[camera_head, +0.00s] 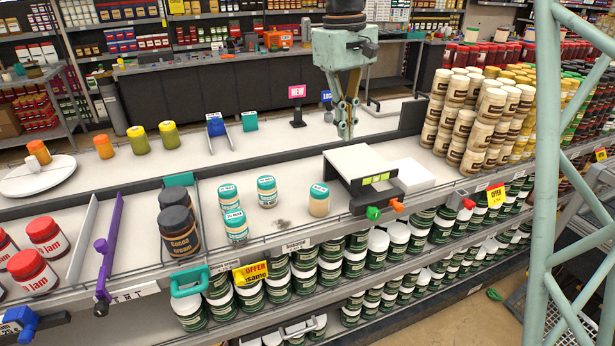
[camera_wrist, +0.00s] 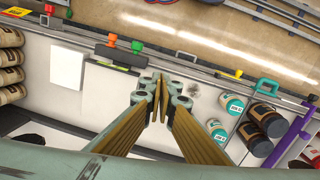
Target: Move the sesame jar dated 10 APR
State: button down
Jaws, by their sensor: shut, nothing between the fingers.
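Several pale jars with teal lids stand on the near shelf in the head view: one at back left (camera_head: 228,195), one behind centre (camera_head: 267,192), one in front (camera_head: 236,226) and one apart at right (camera_head: 319,201). Their lids carry printed dates too small to read surely, so I cannot tell which says 10 APR. Two teal-lidded jars show in the wrist view, one (camera_wrist: 232,104) nearer the shelf edge than the other (camera_wrist: 216,129). My gripper (camera_head: 345,132) is shut and empty, above the shelf behind the black-and-white device; its fingers also show in the wrist view (camera_wrist: 160,88).
The black-and-white device (camera_head: 362,172) stands right of the jars, beside a white slab (camera_head: 411,174). Dark cocoa cream jars (camera_head: 180,230) and a purple divider (camera_head: 108,250) stand left. Stacked cream jars (camera_head: 455,115) stand right. A dark smudge (camera_head: 283,224) marks bare shelf between jars.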

jog(key=w+a+f+n+g+h+p, duration=0.1)
jog(key=w+a+f+n+p, duration=0.2)
jog(key=w+a+f+p, duration=0.6)
jog(key=w+a+f, duration=0.5)
jog(key=w+f, duration=0.1)
jog(key=w, duration=0.1)
jog(key=shift+w+a+n+g, duration=0.15)
jog(key=shift+a+n+g, duration=0.15)
jog(key=shift+a+g, duration=0.1)
jog(key=shift+f, duration=0.1)
jog(key=s+d+f+p, duration=0.1)
jog(key=s+d+f, duration=0.3)
jog(key=f, duration=0.5)
jog(key=shift+d+f+p, duration=0.3)
jog(key=shift+d+p, duration=0.1)
jog(key=shift+d, duration=0.1)
dwell(0.3)
jog(key=shift+s, duration=0.15)
